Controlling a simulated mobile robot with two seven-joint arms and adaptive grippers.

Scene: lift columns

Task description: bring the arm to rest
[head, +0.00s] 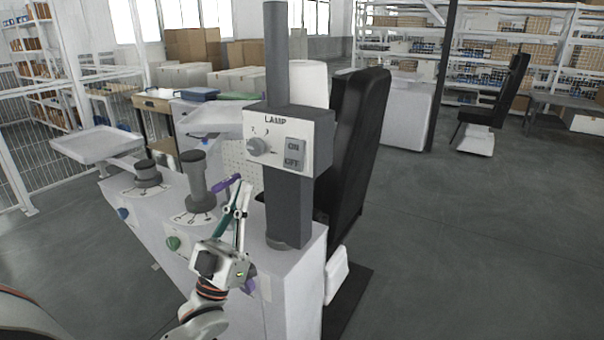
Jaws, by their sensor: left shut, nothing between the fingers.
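My left gripper (240,190) is in the middle of the head view, pointing up and away from me, above the near part of a grey-white control console (285,275). Its fingers are shut with nothing between them. A dark grey post with a lamp box (289,138) stands just right of the gripper, and a gap shows between them. A dark joystick (197,180) stands to its left. A purple piece (226,183) shows beside the fingertips; I cannot tell whether it touches them. My right gripper is not in view.
A round dark knob (147,173) and a green button (173,243) are on the console. A black seat (357,140) stands behind the post. A white tray (97,145) is at the left, before a mesh fence. Open grey floor (480,240) lies to the right.

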